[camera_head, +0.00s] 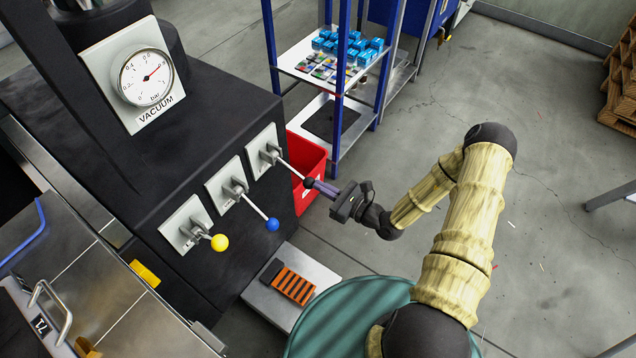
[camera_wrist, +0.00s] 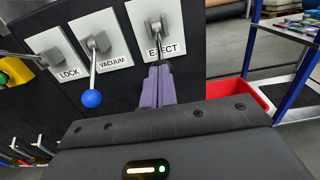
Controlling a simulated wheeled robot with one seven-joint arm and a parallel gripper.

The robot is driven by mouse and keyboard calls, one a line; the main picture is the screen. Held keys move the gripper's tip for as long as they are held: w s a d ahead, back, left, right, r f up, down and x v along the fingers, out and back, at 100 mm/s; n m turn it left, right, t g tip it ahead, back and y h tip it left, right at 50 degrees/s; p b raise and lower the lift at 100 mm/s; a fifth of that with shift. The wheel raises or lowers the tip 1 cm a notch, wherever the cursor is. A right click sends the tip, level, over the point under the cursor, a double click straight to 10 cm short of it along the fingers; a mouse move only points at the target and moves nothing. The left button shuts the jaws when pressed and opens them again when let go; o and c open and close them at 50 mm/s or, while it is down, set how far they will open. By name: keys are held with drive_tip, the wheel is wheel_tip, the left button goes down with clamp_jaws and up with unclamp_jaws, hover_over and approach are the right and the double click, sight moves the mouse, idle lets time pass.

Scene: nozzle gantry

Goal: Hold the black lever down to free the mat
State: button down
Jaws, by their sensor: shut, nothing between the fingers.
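The black lever (camera_head: 292,170) is the rightmost of three on the dark machine. Its rod slopes down and out from a grey plate, ending in a black knob (camera_head: 309,183). In the wrist view its plate (camera_wrist: 155,22) reads EJECT. My gripper (camera_head: 316,186) is shut and empty, its purple fingertips at the knob, seemingly touching it.
A blue-knobbed lever (camera_head: 272,224) labelled VACUUM and a yellow-knobbed lever (camera_head: 219,242) labelled LOCK stand to the left. A vacuum gauge (camera_head: 147,77) is above. A red bin (camera_head: 308,160) stands behind my fingers. An orange-striped block (camera_head: 294,286) lies on a plate below.

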drive_tip(key=shift+p+v, duration=0.45)
drive_tip(key=shift+v, duration=1.95)
drive_tip(key=s+a+r+n+g+h+p, duration=0.2)
drive_tip(key=s+r+n+g+h+p, duration=0.2)
drive_tip(key=s+r+n+g, duration=0.95)
drive_tip(key=d+r+n+t+h+p, duration=0.2)
drive_tip(key=d+r+n+h, duration=0.2)
drive_tip(key=r, duration=0.4)
drive_tip(key=w+d+r+n+t+h+p, duration=0.1)
drive_tip(key=d+r+n+t+h+p, duration=0.1)
drive_tip(key=r+n+h, duration=0.4)
drive_tip(key=d+r+n+t, duration=0.1)
drive_tip(key=d+r+n, duration=0.1)
drive_tip(key=shift+w+d, duration=0.2)
drive_tip(key=shift+d, duration=0.2)
drive_tip(key=shift+w, duration=0.1)
